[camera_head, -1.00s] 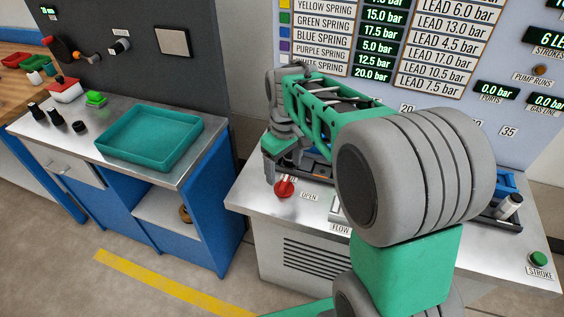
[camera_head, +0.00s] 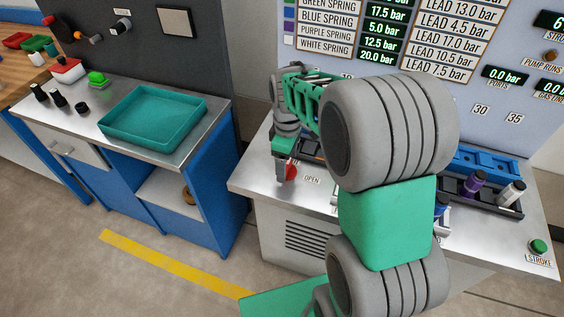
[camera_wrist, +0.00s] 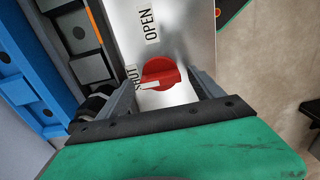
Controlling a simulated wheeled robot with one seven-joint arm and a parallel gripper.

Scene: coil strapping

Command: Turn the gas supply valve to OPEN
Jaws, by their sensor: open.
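The gas supply valve is a round red knob (camera_wrist: 160,73) on a metal bench top, with a pale mark on it. In the wrist view the mark lies toward the SHUT label (camera_wrist: 133,78), which is partly covered by a finger. The OPEN label (camera_wrist: 150,25) is further up. My gripper (camera_wrist: 163,82) is open, its two fingers on either side of the knob; I cannot tell whether they touch it. In the head view the knob (camera_head: 292,172) is partly hidden behind my gripper (camera_head: 282,178), which points down at it.
A blue tray (camera_wrist: 25,75) and a black rack (camera_wrist: 78,38) lie close to the left in the wrist view. Behind the bench stands a panel of pressure readouts (camera_head: 380,40). A green tray (camera_head: 150,120) sits on the separate left bench.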

